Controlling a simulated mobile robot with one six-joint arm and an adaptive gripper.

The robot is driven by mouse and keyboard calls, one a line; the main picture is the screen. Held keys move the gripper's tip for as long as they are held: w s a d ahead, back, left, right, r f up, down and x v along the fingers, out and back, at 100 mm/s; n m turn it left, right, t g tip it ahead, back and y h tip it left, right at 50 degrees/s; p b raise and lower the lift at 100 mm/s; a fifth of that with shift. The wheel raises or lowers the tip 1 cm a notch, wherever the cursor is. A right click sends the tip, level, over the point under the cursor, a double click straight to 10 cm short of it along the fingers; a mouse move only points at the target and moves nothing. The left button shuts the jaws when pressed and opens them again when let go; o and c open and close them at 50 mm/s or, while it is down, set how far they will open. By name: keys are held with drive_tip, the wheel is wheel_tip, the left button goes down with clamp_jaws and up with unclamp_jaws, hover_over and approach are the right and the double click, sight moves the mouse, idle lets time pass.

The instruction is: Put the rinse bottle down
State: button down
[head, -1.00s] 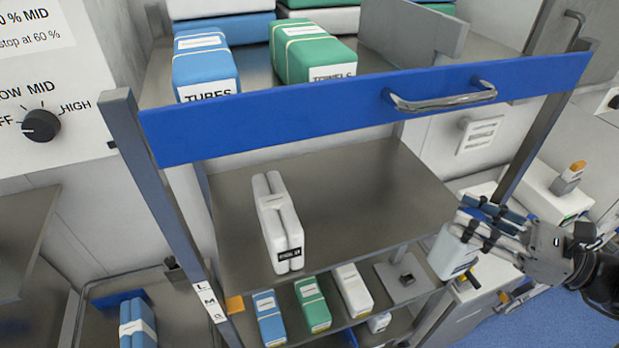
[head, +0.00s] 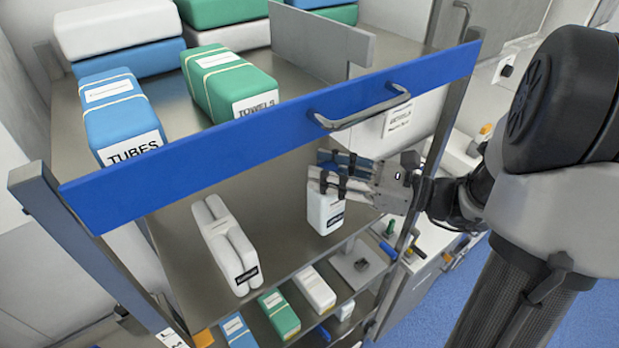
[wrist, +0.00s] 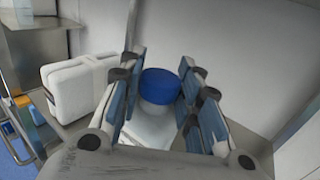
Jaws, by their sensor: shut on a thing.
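The rinse bottle (head: 324,208) is white with a dark label near its base. My gripper (head: 332,178) is shut on its upper part, and the bottle is upright over the right part of the middle shelf (head: 278,215). I cannot tell whether its base touches the shelf.
A white strapped pack (head: 226,245) stands on the same shelf to the left, with bare shelf between. A blue rail (head: 250,128) with a handle (head: 362,108) crosses above. Blue, green and white packs (head: 278,312) lie on the shelf below.

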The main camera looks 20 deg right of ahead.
drive_tip(key=x, duration=0.3)
drive_tip(key=shift+w+a, duration=0.2)
drive_tip(key=shift+w+f, duration=0.1)
drive_tip(key=shift+f, duration=1.65)
drive_tip(key=shift+f+b, duration=0.2)
drive_tip(key=shift+b, duration=0.1)
drive_tip(key=c, duration=1.2)
unclamp_jaws()
drive_tip(key=shift+r, duration=0.15)
